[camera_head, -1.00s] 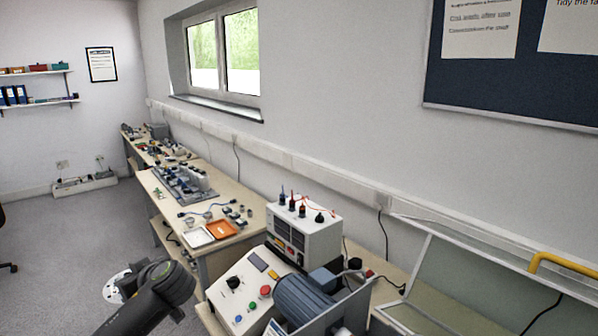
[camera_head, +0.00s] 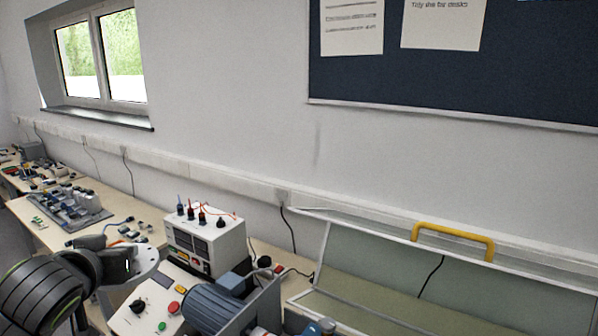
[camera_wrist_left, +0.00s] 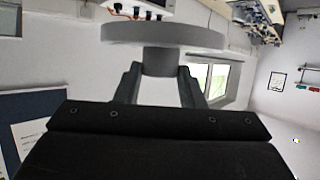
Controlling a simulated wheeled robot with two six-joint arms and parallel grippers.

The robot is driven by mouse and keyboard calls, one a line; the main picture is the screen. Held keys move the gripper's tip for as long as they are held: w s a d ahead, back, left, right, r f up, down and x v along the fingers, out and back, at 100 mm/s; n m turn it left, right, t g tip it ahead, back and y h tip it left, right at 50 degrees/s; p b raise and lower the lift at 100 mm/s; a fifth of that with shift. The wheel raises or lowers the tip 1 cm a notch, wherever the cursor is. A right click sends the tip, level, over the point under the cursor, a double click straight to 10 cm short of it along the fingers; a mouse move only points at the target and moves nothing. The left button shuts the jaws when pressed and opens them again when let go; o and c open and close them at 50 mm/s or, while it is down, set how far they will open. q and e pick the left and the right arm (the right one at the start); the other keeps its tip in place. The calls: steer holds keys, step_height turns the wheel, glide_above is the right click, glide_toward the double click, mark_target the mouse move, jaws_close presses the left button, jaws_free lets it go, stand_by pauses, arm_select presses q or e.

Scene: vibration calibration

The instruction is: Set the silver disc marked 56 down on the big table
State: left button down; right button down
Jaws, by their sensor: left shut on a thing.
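My left gripper (camera_head: 112,262) is shut on a silver disc (camera_head: 142,265) at the lower left of the head view. The disc also shows in the left wrist view (camera_wrist_left: 163,35), edge-on, with its hub between the two fingers (camera_wrist_left: 160,82). It is held in the air; its marking is not readable. In the head view it covers part of the benches behind it. A long pale wooden table (camera_head: 27,214) runs along the wall at the left. I cannot tell which surface is the big table. My right gripper is out of view.
A white power unit (camera_head: 205,242) with coloured leads stands near the wall. Before it are a control panel (camera_head: 148,308) and a blue motor (camera_head: 212,306). A clear-panelled guard with a yellow handle (camera_head: 452,238) fills the right. A component board (camera_head: 76,208) occupies the left table.

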mark_target(153, 269)
arm_select(q)
steer(key=shift+m+h, duration=0.6)
steer(key=shift+h, duration=0.3)
steer(key=d+f, duration=0.1)
steer(key=d, duration=0.1)
steer(key=d+f, duration=0.1)
steer(key=d, duration=0.1)
steer(key=w+d+f, duration=0.1)
steer(key=d, duration=0.1)
steer(key=d+f+m+h, duration=0.2)
steer(key=d, duration=0.8)
step_height(153, 269, down, 10)
steer(key=b, duration=1)
steer(key=shift+s+a, duration=0.15)
steer(key=shift+a, duration=0.25)
